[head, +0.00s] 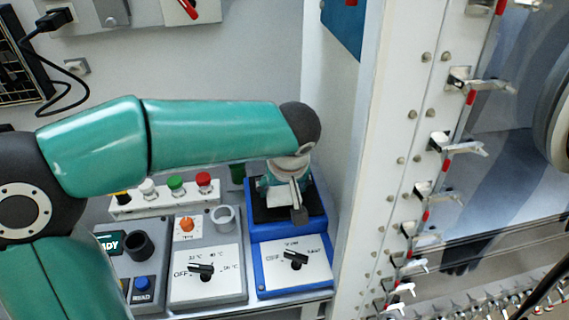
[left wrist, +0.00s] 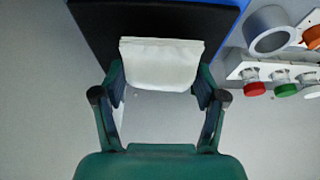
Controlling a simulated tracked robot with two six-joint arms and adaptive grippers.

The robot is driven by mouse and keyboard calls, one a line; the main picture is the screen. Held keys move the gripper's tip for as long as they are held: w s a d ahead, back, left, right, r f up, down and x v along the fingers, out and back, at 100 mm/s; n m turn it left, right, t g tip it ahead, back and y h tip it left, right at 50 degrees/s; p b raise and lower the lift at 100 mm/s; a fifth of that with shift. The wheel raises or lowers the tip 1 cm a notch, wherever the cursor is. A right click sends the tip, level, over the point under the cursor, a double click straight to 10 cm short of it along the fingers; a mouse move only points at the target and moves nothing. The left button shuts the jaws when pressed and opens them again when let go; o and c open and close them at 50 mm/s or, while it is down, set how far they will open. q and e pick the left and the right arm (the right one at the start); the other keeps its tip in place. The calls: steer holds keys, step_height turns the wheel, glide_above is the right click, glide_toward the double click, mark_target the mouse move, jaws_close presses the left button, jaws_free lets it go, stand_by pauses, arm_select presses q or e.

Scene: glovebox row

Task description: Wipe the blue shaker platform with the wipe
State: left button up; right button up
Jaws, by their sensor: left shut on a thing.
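The blue shaker platform (head: 262,232) stands at the right end of the bench row, with a black mat on top. In the left wrist view the black mat (left wrist: 90,25) fills the upper part. My left gripper (head: 286,196) is over the mat, pointing down, shut on the white wipe (left wrist: 162,62). The folded wipe lies between the two fingers. In the head view the wipe (head: 278,197) is partly hidden by the gripper. Whether it touches the mat I cannot tell. My right gripper is in neither view.
A grey instrument (head: 207,280) with an orange knob and a grey ring stands left of the shaker. A white rack (head: 160,203) with coloured caps stands behind it. A white wall post (head: 350,220) rises close to the shaker's right.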

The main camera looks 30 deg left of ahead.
arm_select(q)
steer(key=shift+w+d+r+p, duration=0.15)
steer(key=shift+r+p, duration=0.3)
steer(key=shift+r, duration=0.5)
steer(key=shift+r+p, duration=1.4)
steer(key=shift+r, duration=0.75)
